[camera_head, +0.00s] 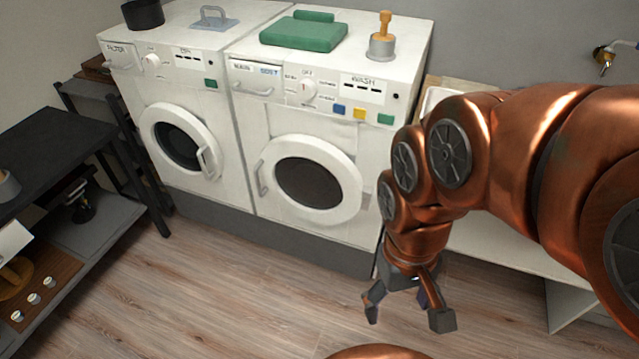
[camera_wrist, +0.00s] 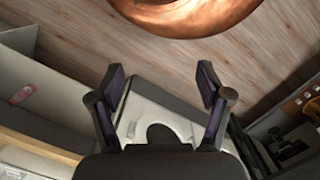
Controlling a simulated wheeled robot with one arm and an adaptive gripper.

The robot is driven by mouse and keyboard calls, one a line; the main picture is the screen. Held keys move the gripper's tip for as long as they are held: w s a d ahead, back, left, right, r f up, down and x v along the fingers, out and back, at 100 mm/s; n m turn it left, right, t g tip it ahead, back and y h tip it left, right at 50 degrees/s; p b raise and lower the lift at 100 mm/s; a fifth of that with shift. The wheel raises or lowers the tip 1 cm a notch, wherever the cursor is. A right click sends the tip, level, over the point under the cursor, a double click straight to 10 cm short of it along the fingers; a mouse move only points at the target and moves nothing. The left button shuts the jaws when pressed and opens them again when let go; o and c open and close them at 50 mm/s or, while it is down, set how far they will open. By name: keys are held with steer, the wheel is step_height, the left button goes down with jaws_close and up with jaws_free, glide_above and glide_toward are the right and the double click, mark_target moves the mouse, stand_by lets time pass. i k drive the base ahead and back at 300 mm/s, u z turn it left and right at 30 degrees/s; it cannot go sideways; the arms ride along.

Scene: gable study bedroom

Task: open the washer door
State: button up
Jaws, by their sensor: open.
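The washer (camera_head: 392,84) is the right one of two white front-loading machines in the head view, with "WASH" on its panel. Its round door (camera_head: 344,164) has a white rim and dark glass and appears closed. A light curved handle (camera_head: 261,178) sits on the left side of the door. My gripper (camera_head: 404,322) is open and empty above the floor, in front of and to the right of the washer, well apart from the handle. In the wrist view its two fingers (camera_wrist: 161,88) are spread, with a white machine partly visible behind them.
The second machine (camera_head: 228,179) stands directly left. A dark shelf unit (camera_head: 55,130) is at the far left. A white bench (camera_head: 500,240) is behind my arm at right. The wooden floor (camera_head: 200,290) ahead is clear.

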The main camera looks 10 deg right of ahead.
mark_target(310, 178)
steer(key=u, duration=0.05)
steer(key=k, duration=0.5)
steer(key=z, duration=0.7)
steer(key=i, duration=0.85)
steer(key=u, duration=2.5)
